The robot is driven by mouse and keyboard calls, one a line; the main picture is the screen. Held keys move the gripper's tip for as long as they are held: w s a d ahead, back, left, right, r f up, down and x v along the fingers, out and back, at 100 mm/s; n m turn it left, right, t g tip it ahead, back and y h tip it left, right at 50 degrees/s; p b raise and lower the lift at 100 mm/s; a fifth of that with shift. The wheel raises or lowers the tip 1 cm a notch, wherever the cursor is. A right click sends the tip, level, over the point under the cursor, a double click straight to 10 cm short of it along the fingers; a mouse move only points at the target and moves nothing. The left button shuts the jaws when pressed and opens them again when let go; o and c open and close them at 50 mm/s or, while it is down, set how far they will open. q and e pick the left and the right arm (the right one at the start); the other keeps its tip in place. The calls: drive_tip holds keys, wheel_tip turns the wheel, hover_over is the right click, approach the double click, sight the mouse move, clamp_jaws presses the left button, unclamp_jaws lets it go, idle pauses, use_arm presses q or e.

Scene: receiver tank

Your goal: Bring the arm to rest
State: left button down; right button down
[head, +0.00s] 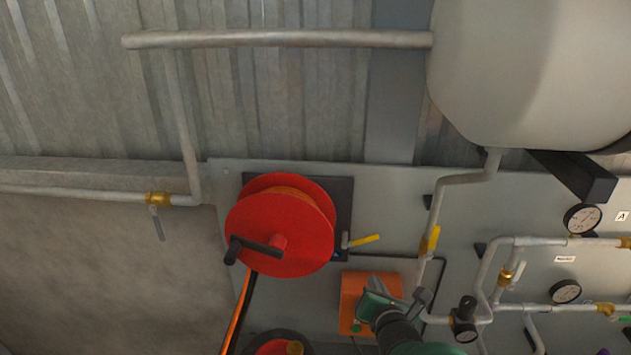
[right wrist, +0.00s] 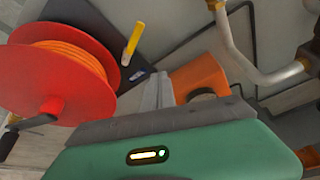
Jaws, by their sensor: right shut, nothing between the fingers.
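My right arm comes in from the bottom of the head view, green and dark grey. Its right gripper (head: 376,284) is in front of the lower part of the wall panel, over an orange box (head: 352,305) that it partly hides. In the right wrist view the grey fingers (right wrist: 158,90) are together and hold nothing. They point at the panel between the red hose reel (right wrist: 58,85) and the orange box (right wrist: 198,76). I cannot tell whether they touch anything. My left gripper is not in view.
The red reel (head: 285,230) with its black crank stands left of my gripper. A yellow-handled lever (head: 364,240) is above it. Pipes, a yellow valve (head: 430,240) and gauges (head: 582,218) lie to the right. A large tank (head: 530,70) hangs at the upper right.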

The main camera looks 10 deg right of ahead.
drive_tip(key=s+f+m+g+y+b, duration=0.1)
drive_tip(key=s+f+m+g+b, duration=0.3)
drive_tip(key=f+m, duration=0.45)
drive_tip(key=s+f+m+g+b, duration=0.2)
drive_tip(key=s+f+m, duration=0.3)
drive_tip(key=f+m, duration=0.3)
drive_tip(key=s+a+f+m+g+b, duration=0.1)
drive_tip(key=s+f+m+g+b, duration=0.4)
drive_tip(key=s+f+m, duration=0.3)
drive_tip(key=s+m, duration=0.4)
drive_tip(key=m, duration=0.1)
drive_tip(key=shift+s+a+f+y, duration=0.2)
drive_tip(key=shift+s+a+y, duration=0.15)
drive_tip(key=shift+y, duration=0.05)
